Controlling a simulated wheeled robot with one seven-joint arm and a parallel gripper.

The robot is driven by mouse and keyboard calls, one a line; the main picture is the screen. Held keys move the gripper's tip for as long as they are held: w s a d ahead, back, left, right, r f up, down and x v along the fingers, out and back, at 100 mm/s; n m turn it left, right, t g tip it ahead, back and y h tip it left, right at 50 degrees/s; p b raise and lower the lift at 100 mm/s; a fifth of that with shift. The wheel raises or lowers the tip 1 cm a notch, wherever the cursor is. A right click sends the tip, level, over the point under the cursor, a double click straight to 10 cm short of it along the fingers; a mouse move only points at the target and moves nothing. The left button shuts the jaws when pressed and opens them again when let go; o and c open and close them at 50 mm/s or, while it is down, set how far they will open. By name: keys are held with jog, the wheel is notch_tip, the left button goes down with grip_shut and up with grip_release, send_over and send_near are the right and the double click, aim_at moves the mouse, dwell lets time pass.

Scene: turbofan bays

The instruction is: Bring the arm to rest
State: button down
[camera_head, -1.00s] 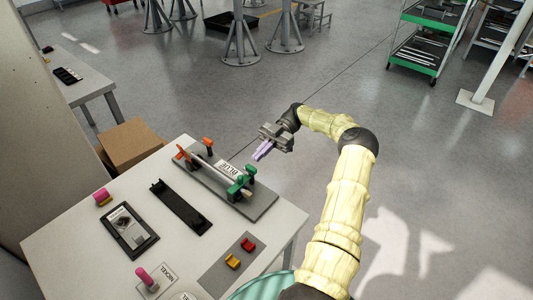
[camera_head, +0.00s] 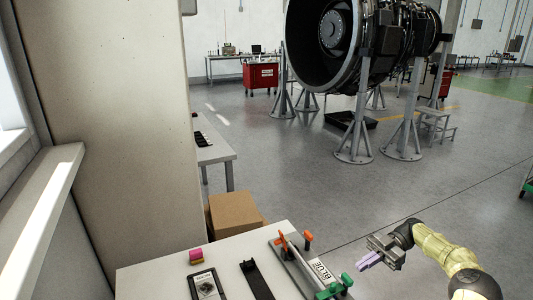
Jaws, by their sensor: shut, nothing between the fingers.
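My gripper (camera_head: 370,263) is at the lower right, at the end of my yellow-sleeved arm. Its pale purple fingers are together with nothing between them. It hangs in the air to the right of the table (camera_head: 165,268) and beside the fixture with orange and green clamps (camera_head: 308,264). The fixture holds a bar labelled BLUE. The lower part of my arm is cut off by the picture edge.
A black tray (camera_head: 257,281), a framed card (camera_head: 205,285) and a pink block (camera_head: 196,256) are on the table. A cardboard box (camera_head: 234,213) stands behind it. A wall (camera_head: 110,130) rises at left. A turbofan (camera_head: 330,45) stands on grey supports farther back.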

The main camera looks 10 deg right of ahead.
jog(key=s+a+r+m+h+p, duration=0.1)
jog(key=a+m+h, duration=0.35)
jog(key=a, duration=0.45)
jog(key=s+a+r+m+h+p, duration=0.15)
jog(key=a+m+h, duration=0.3)
jog(key=a, duration=0.55)
jog(key=s+r+m+t+h+p, duration=0.1)
jog(key=s+r+m+t+h, duration=0.2)
jog(key=s+m, duration=0.3)
jog(key=s+r+m+t+h+p, duration=0.2)
jog(key=s+r+m+t+h, duration=0.1)
jog(key=s+m, duration=0.3)
jog(key=shift+s+a+r+t, duration=0.35)
jog(key=shift+s+r+t, duration=0.5)
jog(key=shift+s, duration=0.35)
jog(key=shift+w+f, duration=0.1)
